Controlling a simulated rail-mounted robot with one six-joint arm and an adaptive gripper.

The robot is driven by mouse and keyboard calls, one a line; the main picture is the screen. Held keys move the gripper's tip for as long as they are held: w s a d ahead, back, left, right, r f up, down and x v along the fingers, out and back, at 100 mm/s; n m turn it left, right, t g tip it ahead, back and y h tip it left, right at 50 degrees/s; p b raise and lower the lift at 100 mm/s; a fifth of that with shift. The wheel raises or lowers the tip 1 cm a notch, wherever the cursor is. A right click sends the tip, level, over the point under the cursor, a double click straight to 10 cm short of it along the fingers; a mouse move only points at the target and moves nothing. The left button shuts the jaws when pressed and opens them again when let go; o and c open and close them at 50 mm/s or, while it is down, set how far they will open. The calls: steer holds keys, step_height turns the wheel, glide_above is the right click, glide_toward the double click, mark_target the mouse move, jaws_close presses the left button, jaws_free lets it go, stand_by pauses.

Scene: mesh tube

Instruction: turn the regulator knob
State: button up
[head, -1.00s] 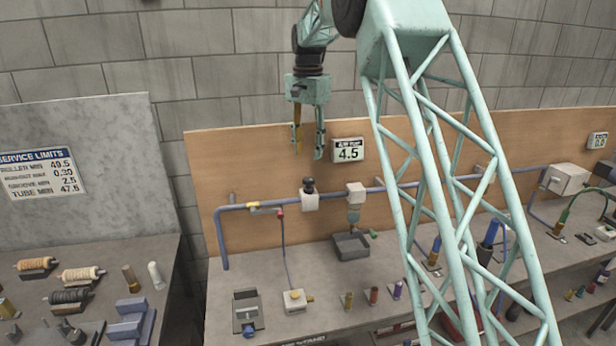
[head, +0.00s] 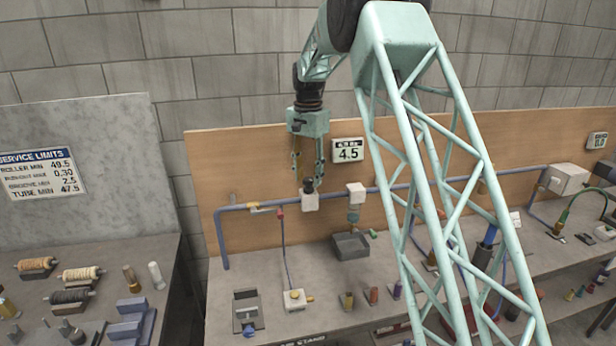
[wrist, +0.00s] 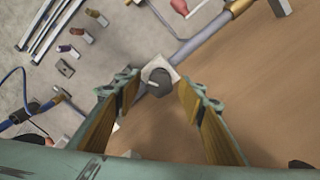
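The regulator knob (head: 308,185) is a dark round knob on top of a white block (head: 310,203) on the blue pipe. It also shows in the wrist view (wrist: 160,82), with a pale pointer mark. My gripper (head: 309,182) points down over the knob. In the wrist view its two fingers (wrist: 158,95) are spread wide with the knob between and beyond their tips. The gripper is open and empty. I cannot tell whether the tips have come down level with the knob; no contact shows.
The blue pipe (head: 265,206) runs along the wooden backboard (head: 230,165). A display (head: 348,150) reading 4.5 hangs to the right of the gripper. A red fitting (head: 280,211) and a white box (head: 356,191) flank the regulator.

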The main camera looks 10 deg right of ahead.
steer(key=shift+c, duration=0.9)
steer(key=c, duration=0.7)
steer(key=shift+n, duration=0.5)
steer(key=n+p, duration=0.1)
steer(key=n, duration=0.3)
steer(key=shift+s+d+n, duration=0.1)
steer(key=shift+d+n, duration=0.05)
steer(key=shift+n, duration=2.55)
